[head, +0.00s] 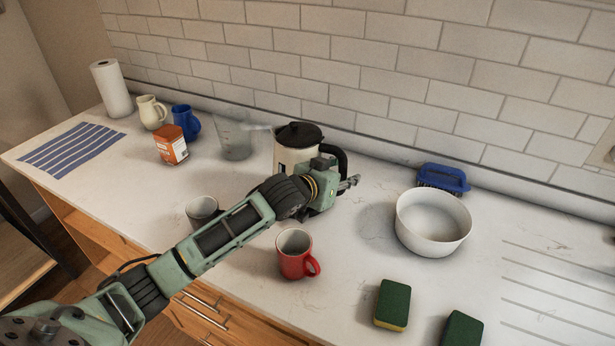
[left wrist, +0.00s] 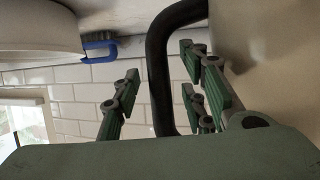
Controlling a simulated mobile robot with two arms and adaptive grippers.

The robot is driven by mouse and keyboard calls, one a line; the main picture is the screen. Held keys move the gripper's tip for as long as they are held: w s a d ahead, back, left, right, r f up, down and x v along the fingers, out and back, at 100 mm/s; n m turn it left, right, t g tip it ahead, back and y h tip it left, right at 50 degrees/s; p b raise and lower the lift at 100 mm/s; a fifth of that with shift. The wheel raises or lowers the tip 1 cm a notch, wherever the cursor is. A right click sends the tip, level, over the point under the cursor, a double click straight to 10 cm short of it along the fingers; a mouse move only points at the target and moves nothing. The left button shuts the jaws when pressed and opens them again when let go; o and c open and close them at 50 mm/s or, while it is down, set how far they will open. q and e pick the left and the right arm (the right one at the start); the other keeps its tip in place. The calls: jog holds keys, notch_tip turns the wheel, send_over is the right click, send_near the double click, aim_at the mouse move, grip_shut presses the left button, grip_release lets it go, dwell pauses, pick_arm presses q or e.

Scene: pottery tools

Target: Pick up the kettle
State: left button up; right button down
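The kettle (head: 286,155), cream with a black lid and black handle, stands upright on the counter near the back wall, its lower part hidden behind my left arm. My left gripper (head: 347,183) is at the right side of the kettle, by its handle. In the left wrist view, the black handle (left wrist: 158,72) passes between the spread fingers of my left gripper (left wrist: 160,95), with gaps visible on both sides. The kettle's pale body (left wrist: 260,60) fills the right of that view. My right gripper is not in view.
A red mug (head: 296,256) and a grey mug (head: 202,210) stand near my left arm. A clear measuring jug (head: 234,138) is left of the kettle. A white bowl (head: 432,222) and a blue brush (head: 443,178) are to the right. Green sponges (head: 393,303) lie in front.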

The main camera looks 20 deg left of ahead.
pick_arm(q)
jog(key=shift+c, duration=0.3)
grip_shut()
dwell(0.3)
jog(key=shift+r, duration=0.25)
